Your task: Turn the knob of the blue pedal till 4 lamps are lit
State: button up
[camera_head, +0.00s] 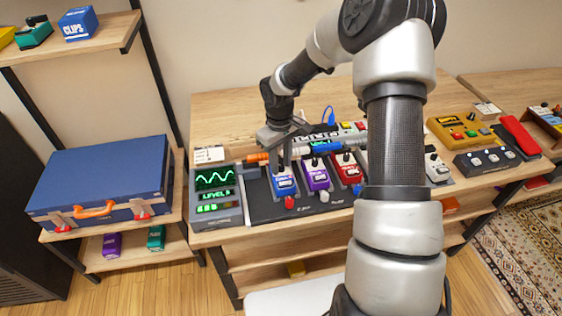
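The blue pedal (284,186) stands at the left end of a row of pedals on a dark board. My gripper (284,163) points down over the top of the blue pedal, where its knob would be. The knob is hidden behind the fingers, and I cannot tell whether they are closed on it or touch it. A grey meter unit (225,219) stands left of the board. It has a green wave screen (213,180) and a LEVEL panel below. Its lamp row (214,208) shows green light at the left, too small to count surely.
A purple pedal (316,179) and a red pedal (347,170) stand close to the right of the blue one. Cables with orange and blue plugs run behind them. A blue case (100,180) lies on the left shelf. A yellow unit (461,130) sits further right.

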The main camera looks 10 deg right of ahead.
grip_shut()
jog(key=shift+m, duration=0.3)
jog(key=shift+m+b, duration=0.85)
jog(key=shift+m, duration=0.25)
jog(key=shift+m+b, duration=0.45)
jog(key=shift+m, duration=1.05)
jog(key=shift+o, duration=1.3)
grip_release()
